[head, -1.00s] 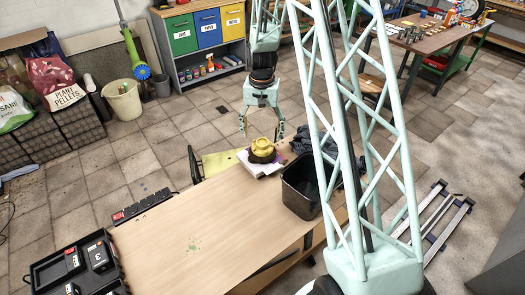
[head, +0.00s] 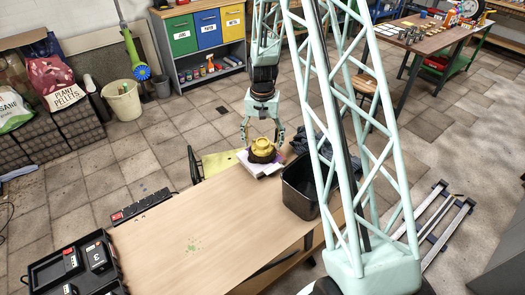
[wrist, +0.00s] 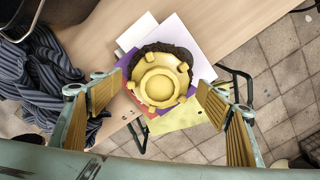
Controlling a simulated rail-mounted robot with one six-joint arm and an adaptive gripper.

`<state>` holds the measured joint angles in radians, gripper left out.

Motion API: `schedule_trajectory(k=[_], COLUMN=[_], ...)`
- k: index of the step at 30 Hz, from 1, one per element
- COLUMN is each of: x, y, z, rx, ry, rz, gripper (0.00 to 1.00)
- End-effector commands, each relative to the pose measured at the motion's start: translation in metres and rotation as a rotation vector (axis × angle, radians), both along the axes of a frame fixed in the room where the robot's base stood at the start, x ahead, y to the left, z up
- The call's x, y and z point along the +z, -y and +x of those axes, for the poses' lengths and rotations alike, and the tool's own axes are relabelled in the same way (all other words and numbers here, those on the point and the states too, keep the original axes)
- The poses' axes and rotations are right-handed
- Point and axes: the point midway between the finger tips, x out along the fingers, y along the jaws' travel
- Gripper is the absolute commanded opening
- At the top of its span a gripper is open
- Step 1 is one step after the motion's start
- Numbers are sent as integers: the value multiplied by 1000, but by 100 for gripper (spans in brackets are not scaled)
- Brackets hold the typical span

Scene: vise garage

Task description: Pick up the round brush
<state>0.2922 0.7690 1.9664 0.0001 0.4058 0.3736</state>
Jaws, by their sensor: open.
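The round brush (head: 262,148) has a yellow top with several knobs and dark bristles. It lies bristles down on a stack of papers (head: 256,168) at the far end of the wooden table (head: 200,225). In the wrist view the brush (wrist: 160,80) is between and beyond the two fingers. My gripper (head: 263,143) is open and empty, with its fingers on either side of the brush. In the wrist view my gripper (wrist: 160,108) shows wide-spread fingers, apart from the brush. The underside of the bristles is hidden.
A black bin (head: 300,187) stands right of the brush, with dark striped cloth (wrist: 45,75) near it. The table's middle is clear.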

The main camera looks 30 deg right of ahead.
Motion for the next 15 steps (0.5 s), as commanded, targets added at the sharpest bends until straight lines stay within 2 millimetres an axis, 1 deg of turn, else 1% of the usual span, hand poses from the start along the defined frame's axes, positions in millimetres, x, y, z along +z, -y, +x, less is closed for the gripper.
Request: schedule_trajectory(k=[11,15], x=[0,0], y=[0,0], z=[0,0], rx=[0,0], ry=[0,0], rz=[0,0], gripper=[69,57])
